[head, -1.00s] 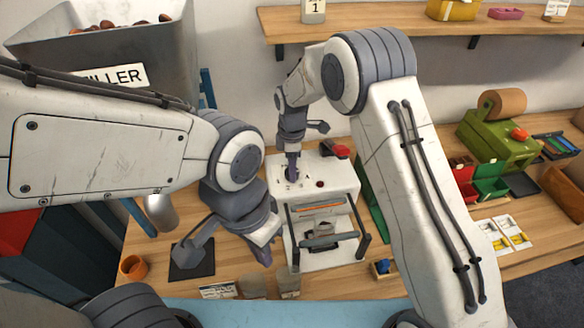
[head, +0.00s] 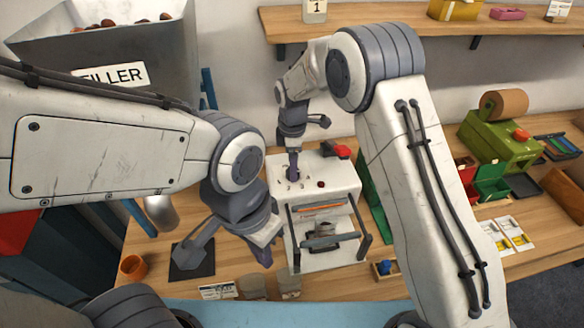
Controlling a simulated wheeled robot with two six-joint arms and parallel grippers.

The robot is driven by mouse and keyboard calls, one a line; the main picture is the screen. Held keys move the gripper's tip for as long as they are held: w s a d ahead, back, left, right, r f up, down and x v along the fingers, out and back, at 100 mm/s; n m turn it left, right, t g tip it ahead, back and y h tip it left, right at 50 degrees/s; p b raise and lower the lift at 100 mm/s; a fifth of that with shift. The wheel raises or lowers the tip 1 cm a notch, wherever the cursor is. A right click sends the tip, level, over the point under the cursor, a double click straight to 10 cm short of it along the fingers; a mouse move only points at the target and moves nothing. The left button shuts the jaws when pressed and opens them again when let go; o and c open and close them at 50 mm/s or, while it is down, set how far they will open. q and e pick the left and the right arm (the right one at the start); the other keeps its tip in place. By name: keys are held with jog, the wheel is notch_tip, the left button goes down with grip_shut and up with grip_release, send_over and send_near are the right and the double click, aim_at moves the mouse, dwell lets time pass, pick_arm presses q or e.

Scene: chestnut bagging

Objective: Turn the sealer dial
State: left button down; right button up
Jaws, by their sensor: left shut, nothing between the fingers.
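The sealer (head: 327,190) is a white box on the wooden table, with a red knob, a front opening and dark side arms. Its dial is hidden under my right gripper (head: 293,174), which points straight down onto the top left of the sealer, among small printed marks. I cannot tell whether its fingers are open or shut on the dial. My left gripper (head: 266,258) is shut and empty, low in front of the sealer's left side, apart from it.
A grey filler hopper (head: 110,50) with chestnuts stands at the back left. An orange cup (head: 132,267) and a dark mat (head: 193,258) lie left of the sealer. A green machine (head: 500,140) stands at right. A shelf (head: 400,27) runs along the wall.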

notch_tip(320, 180, up, 9)
jog(key=b, duration=0.1)
jog(key=shift+b, duration=0.3)
